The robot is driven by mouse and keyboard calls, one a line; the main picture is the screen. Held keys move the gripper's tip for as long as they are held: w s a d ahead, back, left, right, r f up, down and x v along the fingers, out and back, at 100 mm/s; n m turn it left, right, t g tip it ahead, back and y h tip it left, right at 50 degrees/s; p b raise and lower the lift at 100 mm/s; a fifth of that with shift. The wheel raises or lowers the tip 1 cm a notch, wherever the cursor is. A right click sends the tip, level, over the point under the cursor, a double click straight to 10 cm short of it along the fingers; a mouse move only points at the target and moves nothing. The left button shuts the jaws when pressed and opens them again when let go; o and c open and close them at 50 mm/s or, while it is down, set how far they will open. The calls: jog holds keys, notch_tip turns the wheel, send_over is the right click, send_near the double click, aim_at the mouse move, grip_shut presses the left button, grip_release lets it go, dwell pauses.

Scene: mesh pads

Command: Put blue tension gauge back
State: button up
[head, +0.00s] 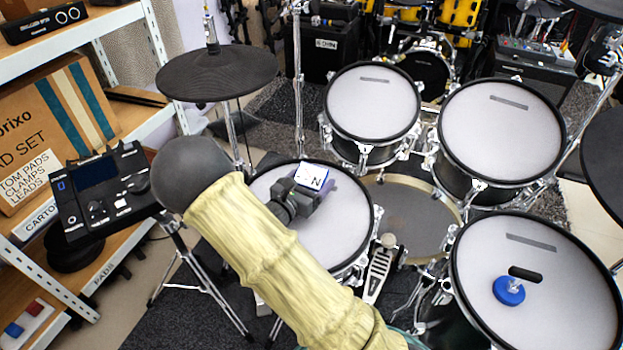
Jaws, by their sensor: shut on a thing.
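My gripper (298,194) is over the pad of the small drum (330,245) left of centre. The lettering is partly readable, and the gripper hides part of the box. A round blue piece with a black crossbar handle (509,290) stands on the white mesh pad of the front right drum (545,325), well apart from my gripper.
A drum module (105,190) on a stand and a black cymbal pad (217,73) are at left. Two more mesh drums (373,105) (500,130) stand behind. Shelves (60,120) at far left hold boxes, with a white tray (38,328) of red and blue pieces low down.

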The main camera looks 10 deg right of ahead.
jog(key=shift+f, duration=0.4)
jog(key=o, duration=1.5)
jog(key=shift+r, duration=0.45)
jog(key=shift+s+a+r, duration=0.15)
jog(key=shift+a+r, duration=0.05)
jog(key=shift+r, duration=0.1)
jog(key=p+v, duration=0.3)
jog(key=v, duration=0.8)
jog(key=shift+s+a+f, duration=0.1)
jog(key=shift+s+a, duration=0.1)
jog(key=shift+s, duration=0.05)
